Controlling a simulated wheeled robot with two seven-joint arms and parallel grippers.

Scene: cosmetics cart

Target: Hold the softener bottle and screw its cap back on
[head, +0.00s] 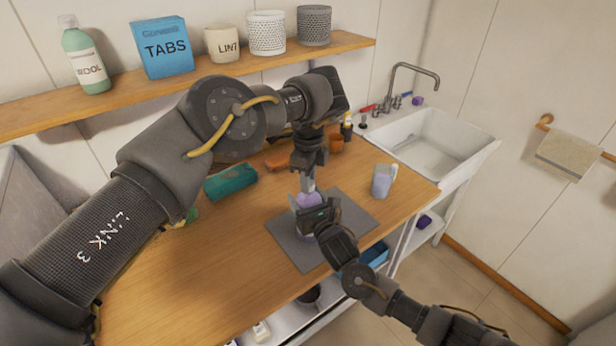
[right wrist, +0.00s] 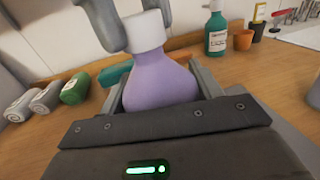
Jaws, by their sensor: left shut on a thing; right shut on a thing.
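The softener bottle (right wrist: 160,80) is purple and stands upright over the grey mat (head: 345,204); it also shows in the head view (head: 305,200), partly hidden by my grippers. My right gripper (head: 316,214) is shut on the bottle's body from the front, with a finger on each side. A white cap (right wrist: 144,32) sits at the top of the bottle in the right wrist view, with no clear gap beneath it. My left gripper (head: 307,182) points down from above and is shut on the cap; its grey fingers (right wrist: 124,20) flank the cap.
A shelf (head: 200,78) runs along the wall.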

